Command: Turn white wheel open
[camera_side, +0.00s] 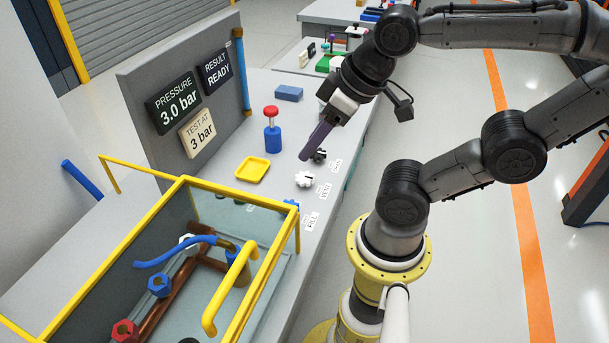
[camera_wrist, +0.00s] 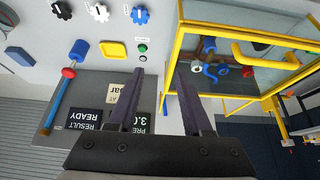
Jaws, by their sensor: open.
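The white wheel (camera_side: 304,179) is a small lobed knob on the grey bench, between a black wheel (camera_side: 319,156) and a blue wheel (camera_side: 291,205). In the wrist view the white wheel (camera_wrist: 98,12) is at the top edge, with the black wheel (camera_wrist: 62,9) on its left and the blue wheel (camera_wrist: 140,14) on its right. My gripper (camera_side: 306,155) points down above the bench near the wheels, not around the white wheel. In the wrist view its two dark fingers (camera_wrist: 160,67) are apart with nothing between them.
A yellow-framed tank (camera_side: 180,182) with a yellow handle (camera_side: 232,285) stands at the front left. A panel with signs reads pressure 3.0 bar (camera_side: 174,100) and result ready. A yellow tray (camera_side: 253,169), a red-topped blue bottle (camera_side: 272,130) and a blue block (camera_side: 289,93) are on the bench.

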